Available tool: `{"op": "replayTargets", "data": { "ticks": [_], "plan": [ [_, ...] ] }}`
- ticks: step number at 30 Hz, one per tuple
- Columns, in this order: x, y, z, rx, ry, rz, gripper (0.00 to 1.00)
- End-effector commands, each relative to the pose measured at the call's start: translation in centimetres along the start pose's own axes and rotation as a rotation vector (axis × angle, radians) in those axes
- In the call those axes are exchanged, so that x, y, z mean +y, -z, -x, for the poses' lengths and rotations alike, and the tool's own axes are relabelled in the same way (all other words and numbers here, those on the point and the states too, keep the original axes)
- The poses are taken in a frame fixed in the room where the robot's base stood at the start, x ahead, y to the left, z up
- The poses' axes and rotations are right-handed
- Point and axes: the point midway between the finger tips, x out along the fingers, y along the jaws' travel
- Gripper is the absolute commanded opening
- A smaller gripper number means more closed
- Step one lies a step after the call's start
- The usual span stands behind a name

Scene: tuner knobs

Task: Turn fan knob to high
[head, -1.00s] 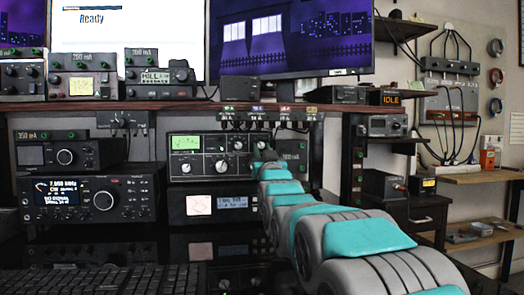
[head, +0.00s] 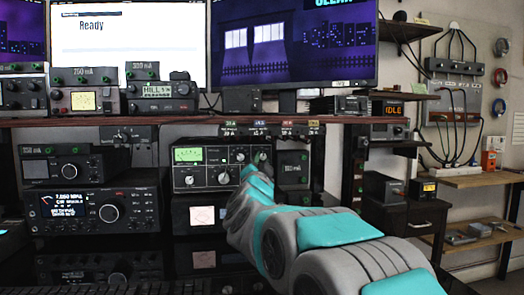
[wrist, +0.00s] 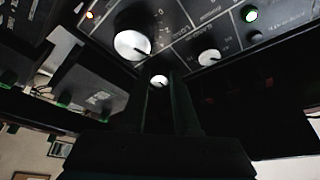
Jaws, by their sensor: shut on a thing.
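The tuner (head: 208,172) is a black-panelled box with a lit green meter and several silver-faced knobs, on the middle shelf. My gripper (head: 258,162) reaches the right part of its panel and hides some of it. In the wrist view, my dark gripper (wrist: 159,90) has its fingers on either side of a small silver-faced knob (wrist: 158,81) and is shut on it. A large knob (wrist: 133,45) and another small knob (wrist: 209,57) sit beside it. I cannot read the label of the held knob, so I cannot tell whether it is the fan knob.
A black box with a green light (head: 292,170) stands close to the right of the tuner. A radio (head: 95,212) stands to the left. A shelf (head: 150,121) runs above, with small devices and monitors on it. Another unit (head: 203,216) sits below the tuner.

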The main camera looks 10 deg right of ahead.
Motion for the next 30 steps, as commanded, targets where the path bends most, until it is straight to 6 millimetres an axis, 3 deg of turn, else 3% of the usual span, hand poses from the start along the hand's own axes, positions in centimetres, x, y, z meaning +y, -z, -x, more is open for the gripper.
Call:
{"op": "replayTargets", "data": {
  "ticks": [15,30],
  "plan": [
    [-0.77,0.28,-0.13,-0.002,-0.173,-0.42,0.0],
    [-0.56,0.38,-0.14,0.003,-0.247,-0.596,0.0]
  ]
}}
